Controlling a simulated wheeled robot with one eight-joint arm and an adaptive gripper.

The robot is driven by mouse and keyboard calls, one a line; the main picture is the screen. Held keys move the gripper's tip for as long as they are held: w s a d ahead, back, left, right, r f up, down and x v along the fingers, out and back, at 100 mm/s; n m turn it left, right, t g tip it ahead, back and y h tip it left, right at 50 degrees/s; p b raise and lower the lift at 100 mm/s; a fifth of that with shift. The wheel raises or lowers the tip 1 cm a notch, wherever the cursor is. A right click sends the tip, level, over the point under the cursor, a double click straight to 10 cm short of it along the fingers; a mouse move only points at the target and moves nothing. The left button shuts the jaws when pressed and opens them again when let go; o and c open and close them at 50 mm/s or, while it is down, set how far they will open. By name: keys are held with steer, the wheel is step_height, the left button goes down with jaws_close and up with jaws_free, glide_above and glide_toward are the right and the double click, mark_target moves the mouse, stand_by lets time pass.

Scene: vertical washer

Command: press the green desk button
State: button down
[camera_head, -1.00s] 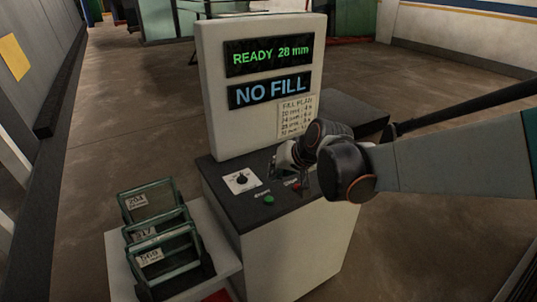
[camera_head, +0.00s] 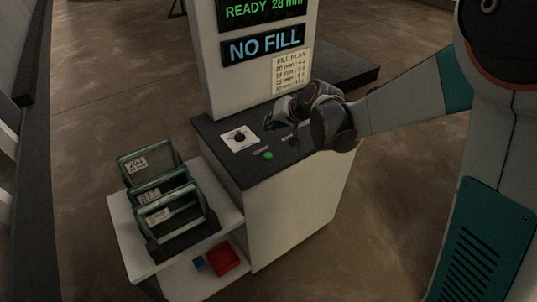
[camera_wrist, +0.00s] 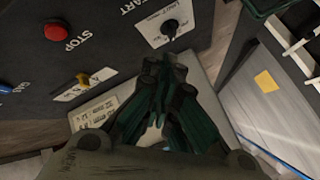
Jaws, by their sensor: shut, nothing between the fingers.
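The green button (camera_head: 268,155) sits on the dark desk top, near its front edge, by a small white label. My gripper (camera_head: 271,122) is over the back of the desk, behind the green button and to the right of the black knob. In the wrist view my gripper (camera_wrist: 165,65) is shut and empty, with its dark green fingers together. That view shows the START label (camera_wrist: 137,6) at the top edge, but the green button itself is out of frame. I cannot tell the height of the fingertips above the desk.
The upright display (camera_head: 265,45) stands behind. A side shelf (camera_head: 128,235) holds green frames.

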mark_target(271, 154)
steer(key=shift+f, duration=0.15)
step_height(271, 154, down, 8)
steer(key=b, duration=0.6)
steer(key=shift+f, duration=0.2)
steer(key=shift+f, duration=0.15)
stand_by(0.9)
steer(key=shift+f+b, duration=0.3)
steer(key=shift+b, duration=0.25)
steer(key=shift+f+b, duration=0.4)
steer(key=shift+f, duration=0.1)
stand_by(0.6)
steer(key=shift+r, duration=0.1)
steer(key=shift+r+p, duration=0.6)
steer(key=shift+r, duration=0.3)
steer(key=shift+r+p, duration=1.7)
steer(key=shift+r, duration=0.75)
